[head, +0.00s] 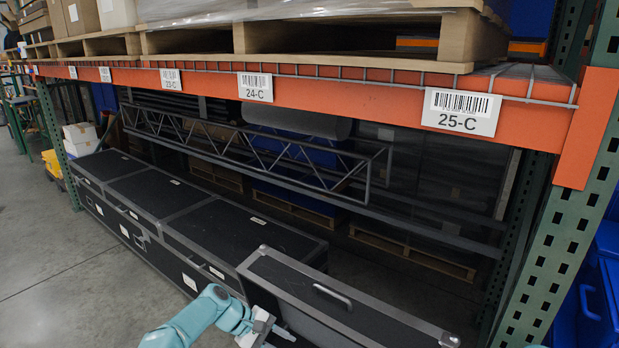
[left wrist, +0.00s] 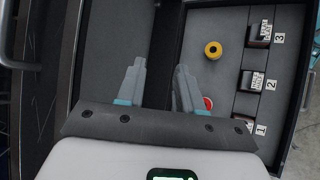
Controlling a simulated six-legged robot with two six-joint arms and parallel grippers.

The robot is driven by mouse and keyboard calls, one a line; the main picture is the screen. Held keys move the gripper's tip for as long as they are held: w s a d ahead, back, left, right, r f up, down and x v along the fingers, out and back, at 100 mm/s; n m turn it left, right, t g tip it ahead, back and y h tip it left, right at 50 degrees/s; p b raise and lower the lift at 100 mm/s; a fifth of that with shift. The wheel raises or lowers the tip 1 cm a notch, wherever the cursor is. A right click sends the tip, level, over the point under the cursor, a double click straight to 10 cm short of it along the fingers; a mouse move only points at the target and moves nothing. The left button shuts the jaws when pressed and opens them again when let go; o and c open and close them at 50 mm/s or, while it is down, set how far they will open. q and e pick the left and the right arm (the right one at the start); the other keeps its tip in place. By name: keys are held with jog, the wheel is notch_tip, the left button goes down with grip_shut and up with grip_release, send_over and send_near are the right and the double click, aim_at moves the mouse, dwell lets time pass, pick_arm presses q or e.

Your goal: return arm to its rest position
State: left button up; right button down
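My left arm (head: 200,318) comes in at the bottom of the head view, with its left gripper (head: 284,335) in front of a raised black lid (head: 345,305) with a metal handle. In the left wrist view the left gripper (left wrist: 161,72) has its two fingers apart with nothing between them. Beneath it is an open black case with a grey inside (left wrist: 217,25). My right gripper is in neither view.
The case holds a yellow roll (left wrist: 213,50), a partly hidden red item (left wrist: 208,103) and dark blocks (left wrist: 260,33) beside labels 1 to 3. Black cases (head: 215,232) line the rack below an orange beam (head: 330,90). Grey floor (head: 75,260) is clear at left.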

pick_arm(q)
jog(key=s+a+f+m+y, duration=0.1)
jog(key=s+a+f+y, duration=0.1)
jog(key=s+f, duration=0.6)
jog(key=s+a+f+m+y, duration=0.1)
jog(key=s+a+f+y, duration=0.1)
jog(key=s+f, duration=0.5)
jog(key=s+r+m+y, duration=0.1)
jog(key=s+m, duration=0.3)
jog(key=s, duration=1.7)
jog(key=shift+a+m, duration=0.25)
jog(key=shift+m, duration=0.15)
